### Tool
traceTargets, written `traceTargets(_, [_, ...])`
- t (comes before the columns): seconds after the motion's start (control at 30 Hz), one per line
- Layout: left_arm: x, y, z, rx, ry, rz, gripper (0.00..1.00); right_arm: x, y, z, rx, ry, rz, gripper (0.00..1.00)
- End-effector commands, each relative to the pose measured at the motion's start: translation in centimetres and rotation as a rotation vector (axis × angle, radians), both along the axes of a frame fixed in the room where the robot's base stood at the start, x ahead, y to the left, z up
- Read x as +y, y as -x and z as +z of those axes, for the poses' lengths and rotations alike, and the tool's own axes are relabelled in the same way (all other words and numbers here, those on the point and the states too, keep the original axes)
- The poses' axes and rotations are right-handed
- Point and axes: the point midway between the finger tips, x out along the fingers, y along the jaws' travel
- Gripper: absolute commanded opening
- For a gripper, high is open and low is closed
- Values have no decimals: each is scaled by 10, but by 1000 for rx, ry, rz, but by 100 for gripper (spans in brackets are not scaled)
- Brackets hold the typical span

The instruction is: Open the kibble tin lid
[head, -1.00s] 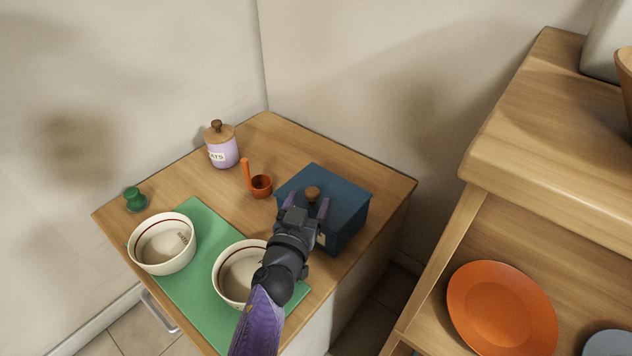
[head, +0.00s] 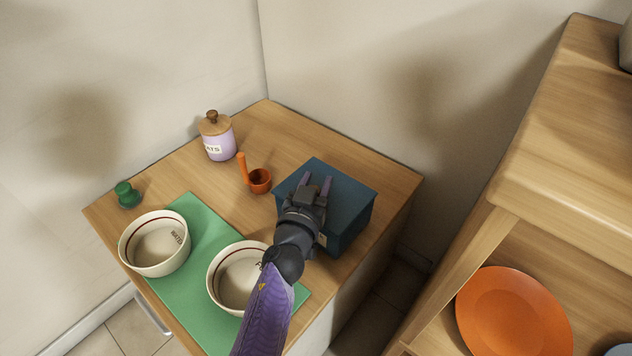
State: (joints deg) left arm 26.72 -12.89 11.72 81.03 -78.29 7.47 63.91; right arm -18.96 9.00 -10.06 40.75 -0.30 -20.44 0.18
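The kibble tin is a dark blue box (head: 345,239) on the right part of the wooden counter. Its blue lid (head: 345,192) looks flat and closed. The lid's wooden knob is hidden behind my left gripper (head: 317,181). The gripper is over the middle of the lid, its two purple fingers a small distance apart. I cannot tell whether they touch the knob. My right gripper is not in view.
Two cream bowls (head: 127,252) (head: 213,288) stand on a green mat (head: 197,213). An orange scoop (head: 259,180), a lilac jar (head: 219,144) and a green object (head: 127,194) stand behind. A wooden shelf unit with an orange plate (head: 512,317) is at right.

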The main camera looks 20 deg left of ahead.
Motion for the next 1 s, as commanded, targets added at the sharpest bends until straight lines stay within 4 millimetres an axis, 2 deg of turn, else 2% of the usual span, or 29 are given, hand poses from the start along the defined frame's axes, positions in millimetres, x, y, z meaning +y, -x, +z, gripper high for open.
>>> traceTargets(0.03, [0,0,0,0,0,0,26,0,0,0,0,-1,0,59])
traceTargets(0.17, [0,0,0,0,0,-1,0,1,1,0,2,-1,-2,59])
traceTargets(1.0, [0,0,0,1,0,-1,0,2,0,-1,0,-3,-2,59])
